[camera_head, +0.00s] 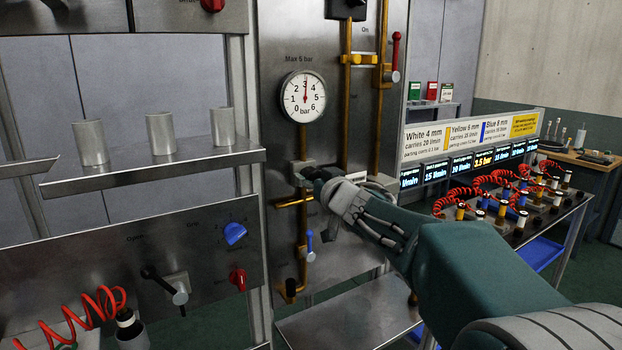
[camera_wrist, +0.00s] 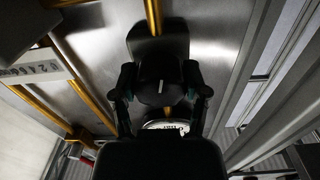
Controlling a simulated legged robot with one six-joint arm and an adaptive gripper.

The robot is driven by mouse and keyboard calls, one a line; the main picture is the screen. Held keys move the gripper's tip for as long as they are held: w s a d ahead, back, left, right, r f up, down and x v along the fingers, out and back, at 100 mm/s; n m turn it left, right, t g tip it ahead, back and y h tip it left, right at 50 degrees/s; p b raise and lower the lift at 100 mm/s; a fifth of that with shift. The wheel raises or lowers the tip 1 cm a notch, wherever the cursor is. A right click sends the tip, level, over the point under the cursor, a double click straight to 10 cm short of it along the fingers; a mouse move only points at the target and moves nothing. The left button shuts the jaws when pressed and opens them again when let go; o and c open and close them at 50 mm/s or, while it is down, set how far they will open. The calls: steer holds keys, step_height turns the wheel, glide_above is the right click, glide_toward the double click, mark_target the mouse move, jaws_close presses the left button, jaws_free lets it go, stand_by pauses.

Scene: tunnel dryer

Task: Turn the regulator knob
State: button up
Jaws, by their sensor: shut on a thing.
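The black regulator knob (camera_wrist: 160,82) with a short white mark is in the wrist view, in front of a larger black body (camera_wrist: 160,42). My gripper (camera_wrist: 160,76) has one finger on each side of the knob and is shut on it. In the head view my gripper (camera_head: 318,178) reaches the pipe below the gauge from the right, and the fingers and arm hide the knob there. The round pressure gauge (camera_head: 303,97), marked in bar, sits above with its needle straight up near 3. Its lower rim shows in the wrist view (camera_wrist: 166,125).
Brass pipes (camera_head: 347,105) run up the steel panel. A red-handled lever (camera_head: 395,52) is at upper right and a blue-handled valve (camera_head: 310,245) is below my gripper. A shelf (camera_head: 150,170) with metal cylinders projects at left. A bench with red coiled hoses (camera_head: 460,203) stands at right.

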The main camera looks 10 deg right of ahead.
steer(key=shift+f, duration=0.35)
steer(key=o, duration=1.1)
steer(key=shift+w, duration=0.1)
steer(key=shift+o, duration=0.2)
steer(key=shift+a+r, duration=0.1)
steer(key=shift+r, duration=0.05)
steer(key=shift+r, duration=0.1)
steer(key=v, duration=1.2)
steer(key=shift+a, duration=0.1)
